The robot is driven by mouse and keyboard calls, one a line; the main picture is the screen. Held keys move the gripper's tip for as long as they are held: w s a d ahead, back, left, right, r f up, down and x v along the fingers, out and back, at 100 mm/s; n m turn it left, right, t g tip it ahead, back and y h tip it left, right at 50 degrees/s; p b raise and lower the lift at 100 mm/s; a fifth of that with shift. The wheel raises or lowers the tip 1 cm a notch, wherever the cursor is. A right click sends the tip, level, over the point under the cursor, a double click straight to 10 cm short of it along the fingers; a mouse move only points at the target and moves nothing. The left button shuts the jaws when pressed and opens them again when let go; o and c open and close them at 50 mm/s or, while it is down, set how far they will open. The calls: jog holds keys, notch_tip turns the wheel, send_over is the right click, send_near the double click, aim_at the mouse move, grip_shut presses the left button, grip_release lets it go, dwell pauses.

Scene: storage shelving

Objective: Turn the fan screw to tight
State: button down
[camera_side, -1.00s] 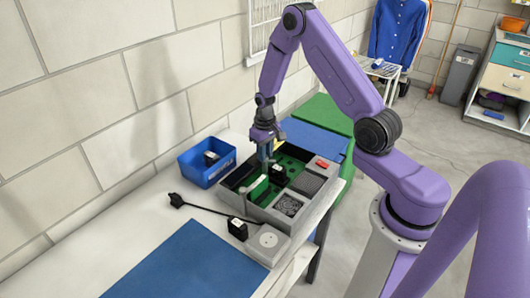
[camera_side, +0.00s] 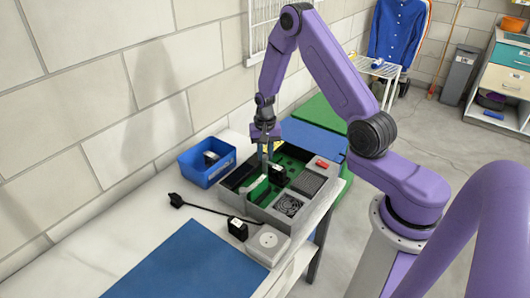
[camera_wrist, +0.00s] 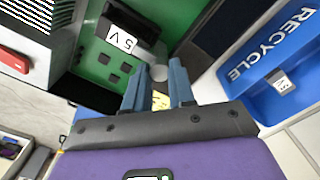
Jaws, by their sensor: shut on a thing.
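My gripper (camera_side: 266,162) points down into the open grey device box (camera_side: 262,212), over its green circuit board (camera_side: 290,163). In the wrist view, the blue-grey fingertips of my gripper (camera_wrist: 159,76) are close together around a small pale round piece (camera_wrist: 158,73), which looks like the fan screw; its details are too small to make out. A black block marked 5V (camera_wrist: 121,40) stands on the board beside the fingers. A round fan grille (camera_side: 288,206) shows at the near part of the box, apart from my gripper.
A blue RECYCLE bin (camera_side: 203,176) with a small black item stands left of the box. A black block (camera_side: 237,229), a cable (camera_side: 207,211) and a grey socket unit (camera_side: 267,244) lie in front. A red piece (camera_side: 322,163) sits at the right rim. The blue mat (camera_side: 185,262) is clear.

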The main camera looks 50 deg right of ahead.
aim_at(265, 156)
dwell(0.4)
jog(key=c, duration=0.9)
grip_release()
jog(key=shift+c, duration=0.2)
jog(key=shift+r, duration=0.1)
notch_tip(265, 156, up, 17)
jog(key=shift+r, duration=0.15)
